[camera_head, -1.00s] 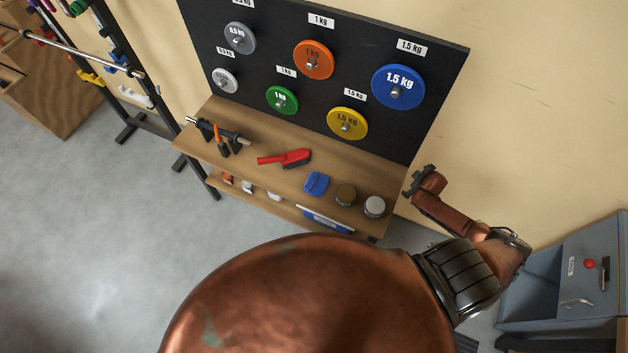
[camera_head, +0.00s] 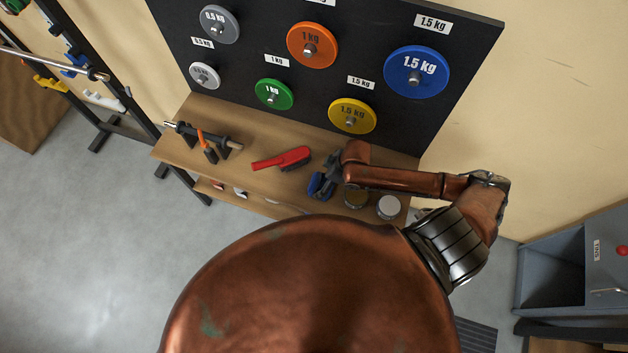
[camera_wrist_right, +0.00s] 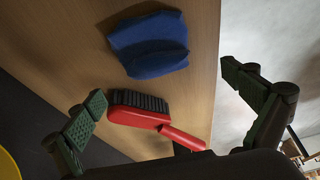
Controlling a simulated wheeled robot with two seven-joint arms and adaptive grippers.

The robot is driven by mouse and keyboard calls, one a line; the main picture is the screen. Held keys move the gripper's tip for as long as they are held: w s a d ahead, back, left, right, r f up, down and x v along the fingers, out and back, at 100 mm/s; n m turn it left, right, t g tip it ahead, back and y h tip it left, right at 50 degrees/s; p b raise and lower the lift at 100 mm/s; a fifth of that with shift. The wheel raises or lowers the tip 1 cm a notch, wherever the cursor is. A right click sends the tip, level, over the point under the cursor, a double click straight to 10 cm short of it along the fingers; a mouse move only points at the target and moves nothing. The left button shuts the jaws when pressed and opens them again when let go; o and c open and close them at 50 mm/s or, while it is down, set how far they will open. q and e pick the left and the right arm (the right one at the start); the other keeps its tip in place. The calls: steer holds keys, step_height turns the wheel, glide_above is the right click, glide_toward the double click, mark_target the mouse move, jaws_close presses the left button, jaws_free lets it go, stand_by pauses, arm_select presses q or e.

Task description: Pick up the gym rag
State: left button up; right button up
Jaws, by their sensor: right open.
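The gym rag, a folded blue cloth (camera_head: 315,184), lies on the wooden shelf (camera_head: 232,125). In the head view my right gripper (camera_head: 330,176) is over it and hides part of it. In the right wrist view the whole rag (camera_wrist_right: 150,45) shows at the top, beyond the open fingers (camera_wrist_right: 165,86). The right gripper is open with nothing held. Contact with the rag cannot be seen. My left gripper is not in view.
A red brush (camera_head: 283,159) lies left of the rag, and in the wrist view it (camera_wrist_right: 150,117) sits close to the fingers. Two round jars (camera_head: 389,207) (camera_head: 355,197) stand to the right. A dark board with weight plates (camera_head: 353,115) rises behind.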

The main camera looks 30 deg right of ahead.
mark_target(318, 182)
steer(key=x, duration=0.4)
steer(key=shift+d+f, duration=0.2)
steer(key=shift+d, duration=0.1)
steer(key=shift+b+x, duration=0.35)
steer(key=shift+x, duration=0.65)
steer(key=shift+w+f, duration=0.1)
steer(key=shift+f, duration=0.05)
steer(key=c, duration=1)
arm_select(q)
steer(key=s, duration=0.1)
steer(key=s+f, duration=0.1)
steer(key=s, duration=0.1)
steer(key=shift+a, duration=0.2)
arm_select(e)
steer(key=shift+c, duration=1.2)
